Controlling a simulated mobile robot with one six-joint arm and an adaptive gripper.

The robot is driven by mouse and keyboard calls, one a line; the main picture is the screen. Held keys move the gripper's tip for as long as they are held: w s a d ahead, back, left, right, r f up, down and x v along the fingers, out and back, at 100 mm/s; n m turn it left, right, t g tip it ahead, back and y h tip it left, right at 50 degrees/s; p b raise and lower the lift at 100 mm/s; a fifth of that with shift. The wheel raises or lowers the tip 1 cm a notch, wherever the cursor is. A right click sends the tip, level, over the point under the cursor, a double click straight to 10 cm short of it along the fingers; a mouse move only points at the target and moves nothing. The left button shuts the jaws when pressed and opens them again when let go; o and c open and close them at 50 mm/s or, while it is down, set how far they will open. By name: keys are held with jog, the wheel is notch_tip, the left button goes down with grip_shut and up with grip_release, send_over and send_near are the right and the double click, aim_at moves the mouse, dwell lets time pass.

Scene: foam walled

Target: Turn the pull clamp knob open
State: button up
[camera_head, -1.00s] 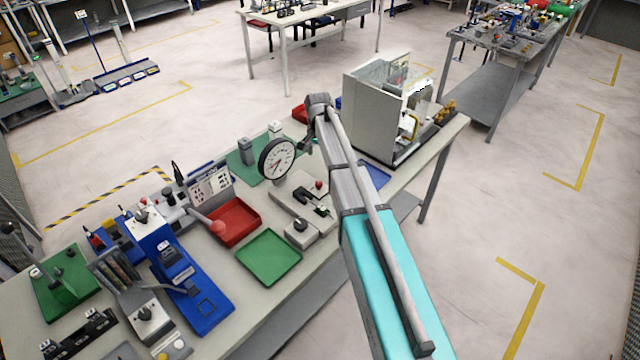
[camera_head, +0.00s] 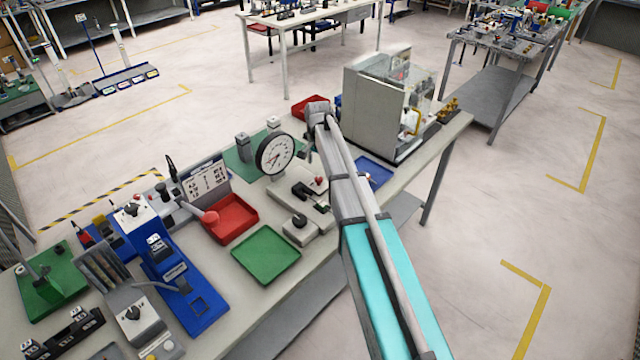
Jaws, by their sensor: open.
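A grey block with a black knob (camera_head: 300,222) sits near the front edge of the table, beside a grey fixture with a dark bracket (camera_head: 306,192) and a red-tipped part. A round white dial gauge (camera_head: 274,154) stands just behind them. Another grey unit with a black knob (camera_head: 134,313) is at the lower left. I cannot tell for sure which knob is the pull clamp knob. My gripper (camera_head: 305,154) shows as a small dark part beside the arm, just right of the dial. It is open, and its fingertips are mostly hidden. I see nothing in it.
A green tray (camera_head: 265,256) and a red bin (camera_head: 232,222) lie left of the knob block. A blue press-like stand (camera_head: 165,262) is farther left. A grey cabinet (camera_head: 370,115) and a blue tray (camera_head: 374,168) are on the right. Open floor lies right of the table.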

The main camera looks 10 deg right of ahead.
aim_at(319, 178)
jog(key=shift+f+b, duration=3.35)
jog(key=shift+f, duration=0.3)
